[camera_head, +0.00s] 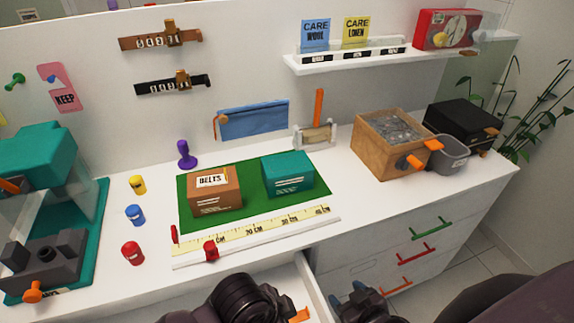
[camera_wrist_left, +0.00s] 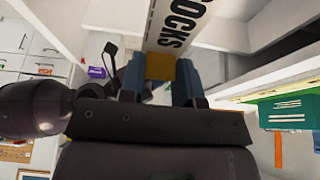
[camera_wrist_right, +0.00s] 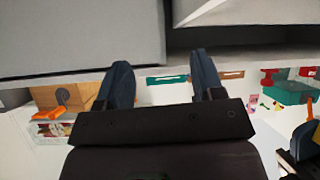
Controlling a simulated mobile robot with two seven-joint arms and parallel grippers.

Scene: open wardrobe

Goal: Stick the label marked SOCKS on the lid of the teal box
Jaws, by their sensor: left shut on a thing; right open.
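The teal box (camera_head: 288,172) stands lid up on a green mat (camera_head: 240,209), right of a brown box (camera_head: 214,199) with a BELTS label (camera_head: 212,180) on its lid. The teal lid looks bare. The white SOCKS label (camera_wrist_left: 176,25) shows in the left wrist view, just beyond my left gripper (camera_wrist_left: 160,75), which is shut on its yellow-orange tab (camera_wrist_left: 160,67). In the head view my left arm is low at the front drawer; its fingertips are hidden. My right gripper (camera_wrist_right: 160,80) is open and empty, low before the cabinet front.
A yellow ruler (camera_head: 255,230) lies along the mat's front edge. Red, blue and yellow small pots stand left of the mat, with a purple stamp (camera_head: 186,155) behind. A wooden crate (camera_head: 392,145) and grey bin (camera_head: 446,154) stand right. An open drawer (camera_head: 312,290) sticks out in front.

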